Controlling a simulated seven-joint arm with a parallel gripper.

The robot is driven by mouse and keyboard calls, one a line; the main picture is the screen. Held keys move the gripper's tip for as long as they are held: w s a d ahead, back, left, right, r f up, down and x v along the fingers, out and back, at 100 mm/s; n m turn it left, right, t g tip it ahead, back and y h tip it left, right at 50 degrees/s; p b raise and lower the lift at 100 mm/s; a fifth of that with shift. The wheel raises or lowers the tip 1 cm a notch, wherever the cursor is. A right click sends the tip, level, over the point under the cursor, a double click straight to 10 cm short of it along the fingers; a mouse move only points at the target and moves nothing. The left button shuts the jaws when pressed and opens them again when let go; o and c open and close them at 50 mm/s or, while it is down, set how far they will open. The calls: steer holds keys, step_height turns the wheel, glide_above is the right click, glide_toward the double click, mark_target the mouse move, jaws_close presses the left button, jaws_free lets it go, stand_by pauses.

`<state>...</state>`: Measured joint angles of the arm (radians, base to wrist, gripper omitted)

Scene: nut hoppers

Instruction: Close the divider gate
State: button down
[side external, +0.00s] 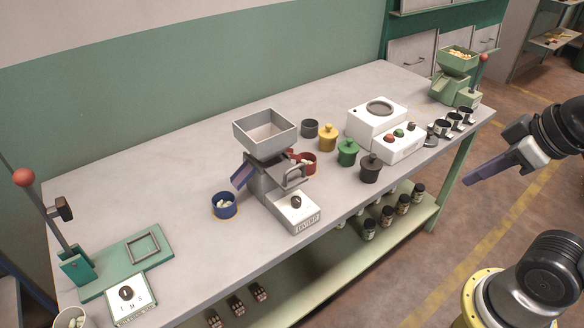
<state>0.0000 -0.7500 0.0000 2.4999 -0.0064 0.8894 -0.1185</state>
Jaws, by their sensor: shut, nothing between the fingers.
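The divider (265,135) stands mid-table, with a square grey hopper on top of a grey body. A grey looped handle (295,176) sticks out at its front right, probably on the gate; I cannot tell the gate's exact position. A blue chute (243,175) slopes down left toward a blue cup (225,206) holding pale nuts. A red cup (306,163) stands at its right, partly behind the handle. A white box with a black knob (297,203) is at its front. My gripper (468,182) is shut and empty, right of the table, well away from the divider.
Yellow (328,138), green (347,153) and dark (370,168) lidded pots stand right of the divider. A white machine (376,118) and a green nut hopper (456,68) are farther right. A green lever press (75,262) is at left. The table (170,175) is bare left of the divider.

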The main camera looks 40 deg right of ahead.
steer(key=w+r+n+t+h, duration=0.25)
steer(key=w+n, duration=0.95)
steer(key=n, duration=0.9)
steer(key=w+a+f+n+y, duration=0.1)
steer(key=w+a+f+n, duration=0.2)
steer(key=a+n, duration=0.4)
steer(key=w+a+f+n+y, duration=0.2)
steer(key=a+n, duration=0.5)
steer(key=w+r+x, duration=0.1)
steer(key=x, duration=1.2)
steer(key=shift+w+r, duration=0.15)
steer(key=shift+w, duration=0.3)
steer(key=shift+g, duration=0.25)
